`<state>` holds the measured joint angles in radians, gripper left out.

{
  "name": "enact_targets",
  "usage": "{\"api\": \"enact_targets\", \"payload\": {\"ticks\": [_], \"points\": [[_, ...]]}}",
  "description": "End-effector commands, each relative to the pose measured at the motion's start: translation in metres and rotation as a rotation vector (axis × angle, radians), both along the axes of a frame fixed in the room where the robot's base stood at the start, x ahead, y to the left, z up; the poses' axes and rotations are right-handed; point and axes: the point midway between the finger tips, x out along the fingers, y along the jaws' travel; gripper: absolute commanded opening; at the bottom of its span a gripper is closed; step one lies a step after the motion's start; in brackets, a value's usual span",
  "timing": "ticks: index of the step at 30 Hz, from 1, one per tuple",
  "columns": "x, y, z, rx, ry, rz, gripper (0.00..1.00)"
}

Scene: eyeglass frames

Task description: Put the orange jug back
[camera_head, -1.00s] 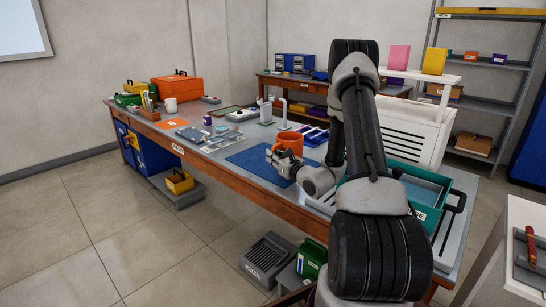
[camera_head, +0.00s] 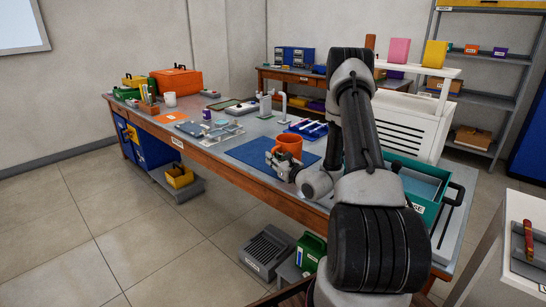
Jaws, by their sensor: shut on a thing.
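The orange jug (camera_head: 289,145) is upright at the back right part of the blue mat (camera_head: 246,150) on the long workbench. My gripper (camera_head: 279,160) is at the jug's near left side and is shut on it. The fingertips are small and partly hidden, so the exact grip point is unclear. I cannot tell whether the jug's base touches the mat or is just above it. My arm covers the bench to the right of the mat.
Left of the mat is a clear compartment tray (camera_head: 222,132). Behind the jug are a white stand (camera_head: 283,108) and a blue rack of tools (camera_head: 307,128). A teal crate (camera_head: 421,185) stands on the right. A white mug (camera_head: 170,100) is farther left.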

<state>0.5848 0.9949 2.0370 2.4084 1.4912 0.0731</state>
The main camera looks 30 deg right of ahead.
Motion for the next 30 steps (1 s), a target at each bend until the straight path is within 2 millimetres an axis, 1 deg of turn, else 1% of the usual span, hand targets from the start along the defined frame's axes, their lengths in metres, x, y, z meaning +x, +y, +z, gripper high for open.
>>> {"api": "enact_targets", "payload": {"ticks": [14,30], "points": [[0.0002,-0.0002,0.0004,-0.001,-0.001,0.0,0.0],[0.0004,-0.0003,-0.009,-0.001,-0.001,0.0,0.0]]}}
